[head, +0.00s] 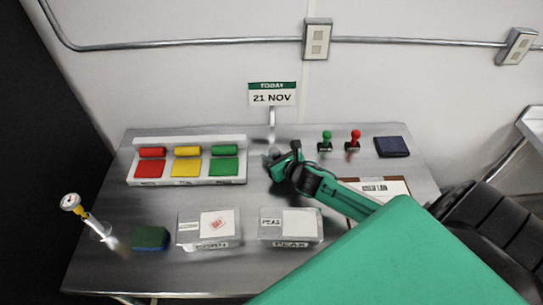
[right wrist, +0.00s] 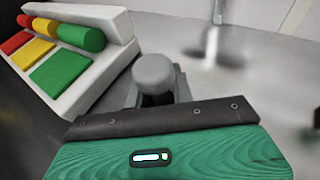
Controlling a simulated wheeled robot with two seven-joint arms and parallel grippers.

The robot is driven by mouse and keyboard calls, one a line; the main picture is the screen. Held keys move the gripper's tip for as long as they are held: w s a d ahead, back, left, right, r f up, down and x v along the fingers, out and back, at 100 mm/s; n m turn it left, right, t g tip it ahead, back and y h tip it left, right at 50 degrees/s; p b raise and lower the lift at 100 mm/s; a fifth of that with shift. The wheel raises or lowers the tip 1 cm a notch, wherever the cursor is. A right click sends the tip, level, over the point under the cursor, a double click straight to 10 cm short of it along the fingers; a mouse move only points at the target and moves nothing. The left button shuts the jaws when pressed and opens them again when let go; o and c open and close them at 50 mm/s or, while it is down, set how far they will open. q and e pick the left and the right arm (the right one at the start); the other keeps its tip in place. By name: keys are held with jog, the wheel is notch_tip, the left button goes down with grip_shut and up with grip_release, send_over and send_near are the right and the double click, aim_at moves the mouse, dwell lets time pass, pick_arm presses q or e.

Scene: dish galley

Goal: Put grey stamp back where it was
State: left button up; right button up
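The grey stamp (right wrist: 153,72) shows in the right wrist view as a rounded grey knob on a dark stem. Its lower part is hidden by my gripper. My right gripper (right wrist: 156,92) has its grey fingers close in on both sides of the stem and appears shut on it. In the head view my right gripper (head: 275,160) is at the middle of the steel table, just right of the colour rack. A green stamp (head: 326,142) and a red stamp (head: 354,142) stand at the back right. My left gripper is not in view.
The white rack (head: 133,172) holds red, yellow and green rollers and pads. A date sign (head: 272,94) stands behind the gripper. A dark pad (head: 392,147) and a clipboard (head: 398,187) lie right. Two tubs (head: 208,243) (head: 290,243), a sponge (head: 150,238) and a thermometer (head: 73,203) are in front.

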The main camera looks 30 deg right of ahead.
jog(key=shift+o, duration=1.1)
jog(key=shift+r, duration=0.25)
jog(key=shift+s, duration=0.4)
jog(key=b+v, duration=0.2)
jog(key=v, duration=0.7)
jog(key=shift+s, duration=0.35)
jog(key=shift+s+d+r, duration=0.1)
jog(key=shift+s+r, duration=0.3)
jog(key=shift+s, duration=0.25)
